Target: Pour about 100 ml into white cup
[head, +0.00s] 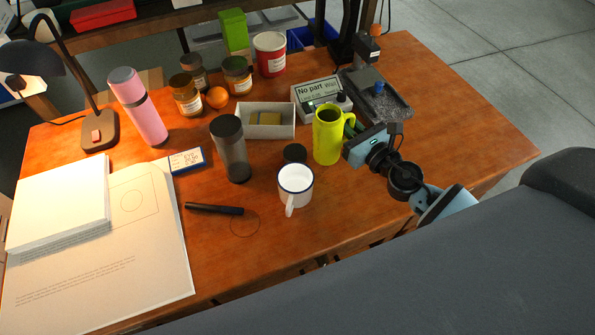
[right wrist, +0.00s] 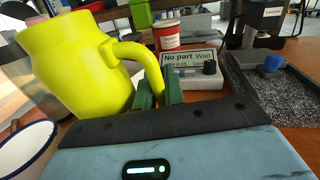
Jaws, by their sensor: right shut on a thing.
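A yellow-green jug (head: 326,140) stands about upright in the head view, just right of and behind the white cup; I cannot tell whether its base touches the table. Its opening looks dark inside. My right gripper (head: 352,130) is shut on the jug's handle, on the jug's right side. The right wrist view shows the jug (right wrist: 75,65) and the green fingers (right wrist: 159,94) at its handle. The white cup (head: 294,190) with a dark blue rim stands upright on the table, handle toward the front. Part of it shows in the right wrist view (right wrist: 25,150). My left gripper is not in view.
A dark round lid (head: 294,153) lies behind the cup. A grey tumbler (head: 232,150) and an open tray (head: 266,132) stand to the left. A display device (head: 318,93) and a grey stone plate (head: 385,100) lie behind the jug. A black marker (head: 214,209) lies left of the cup.

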